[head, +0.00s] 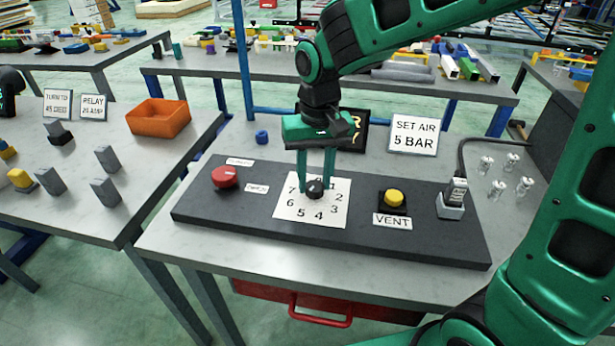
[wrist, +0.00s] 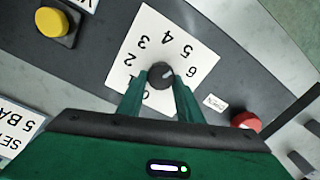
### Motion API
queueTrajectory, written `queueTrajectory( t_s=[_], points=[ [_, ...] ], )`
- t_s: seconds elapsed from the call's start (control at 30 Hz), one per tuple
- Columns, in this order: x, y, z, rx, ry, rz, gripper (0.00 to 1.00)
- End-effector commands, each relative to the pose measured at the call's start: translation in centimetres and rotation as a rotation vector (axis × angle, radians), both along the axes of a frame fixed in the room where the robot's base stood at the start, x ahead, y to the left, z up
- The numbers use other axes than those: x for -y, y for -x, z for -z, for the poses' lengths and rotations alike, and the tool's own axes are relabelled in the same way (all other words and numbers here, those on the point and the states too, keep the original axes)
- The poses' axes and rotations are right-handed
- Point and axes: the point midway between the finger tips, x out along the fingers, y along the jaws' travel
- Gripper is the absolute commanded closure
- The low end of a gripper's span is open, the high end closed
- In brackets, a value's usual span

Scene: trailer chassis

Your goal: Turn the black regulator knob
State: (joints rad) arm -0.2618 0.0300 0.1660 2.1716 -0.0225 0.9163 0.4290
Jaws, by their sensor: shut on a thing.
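The black regulator knob (head: 315,189) stands at the middle of a white dial plate (head: 298,216) with printed numbers, on a dark panel. My gripper (head: 315,186) reaches down from above, with its two green fingers on either side of the knob and shut on it. In the wrist view the knob (wrist: 160,75) sits between the fingertips, and a light pointer mark shows on its top, toward the 6 side. A sign (head: 413,134) behind the panel reads "SET AIR 5 BAR". My fingers hide part of the dial's upper numbers.
On the dark panel (head: 270,222) a red button (head: 225,177) is left of the dial. A yellow button (head: 394,197) labelled VENT and a plug with a cable (head: 453,200) are to the right. An orange bin (head: 158,117) stands on the left table.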

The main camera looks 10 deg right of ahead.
Motion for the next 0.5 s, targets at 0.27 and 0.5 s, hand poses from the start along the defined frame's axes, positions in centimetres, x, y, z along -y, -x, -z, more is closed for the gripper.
queueTrajectory(
  t_s=[0.27,0.5],
  points=[
    [0.29,-0.12,-0.08,0.003,0.002,0.187,0.90],
    [0.18,-0.04,-0.06,0.002,0.002,0.266,0.90]
  ],
)
